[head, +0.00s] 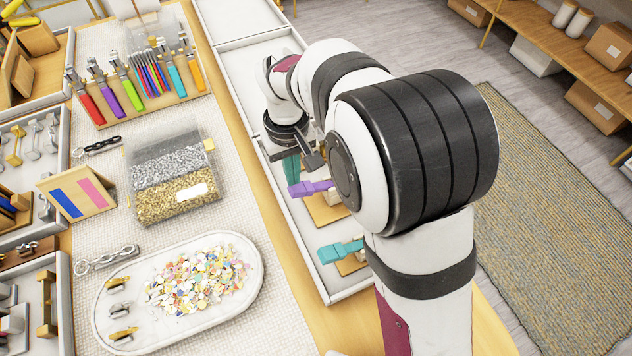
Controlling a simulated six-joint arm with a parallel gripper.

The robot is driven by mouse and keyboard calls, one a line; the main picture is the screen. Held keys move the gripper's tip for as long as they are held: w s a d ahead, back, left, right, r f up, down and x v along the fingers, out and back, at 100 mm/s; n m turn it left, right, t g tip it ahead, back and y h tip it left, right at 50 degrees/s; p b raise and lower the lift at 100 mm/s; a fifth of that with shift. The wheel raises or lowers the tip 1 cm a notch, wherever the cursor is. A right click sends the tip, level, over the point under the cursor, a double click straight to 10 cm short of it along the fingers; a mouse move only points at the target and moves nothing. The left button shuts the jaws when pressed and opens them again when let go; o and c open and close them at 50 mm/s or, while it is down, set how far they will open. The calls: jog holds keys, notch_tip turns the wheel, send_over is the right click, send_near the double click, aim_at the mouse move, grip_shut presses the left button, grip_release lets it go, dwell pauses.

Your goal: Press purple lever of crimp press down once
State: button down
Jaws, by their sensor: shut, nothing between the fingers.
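The purple lever (309,188) sticks out to the left from a crimp press (326,212) with a wooden base, in the white tray right of the work mat. Much of this press is hidden behind my arm. My gripper (313,160) is dark, shut and empty. In the picture it is just above the purple lever; whether it touches the lever cannot be told.
A teal lever (340,251) on another press is nearer, and a dark green lever (291,168) is farther back. A clear bin of beads (172,170) and an oval tray of charms (110,288) stand left. The tray's far part (235,70) is clear.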

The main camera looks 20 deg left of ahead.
jog(key=shift+s+a+f, duration=0.1)
jog(key=shift+f, duration=2.2)
jog(key=shift+w+d+r, duration=0.1)
jog(key=shift+r, duration=1.3)
jog(key=shift+w+d+r, duration=0.1)
jog(key=shift+r, duration=3.8)
notch_tip(320, 180, up, 16)
jog(key=s+d+f+m, duration=0.2)
jog(key=s+d+m, duration=0.15)
jog(key=d, duration=0.55)
jog(key=s+d+f+m, duration=0.3)
jog(key=d+m, duration=0.1)
jog(key=d, duration=0.5)
jog(key=s+d+f+m+y, duration=0.1)
jog(key=s+d+f+m, duration=0.5)
jog(key=s+f, duration=0.3)
jog(key=s+m, duration=0.1)
jog(key=s, duration=0.2)
jog(key=shift+s+d+f+y, duration=0.15)
jog(key=shift+f+y, duration=0.1)
jog(key=shift+y, duration=0.15)
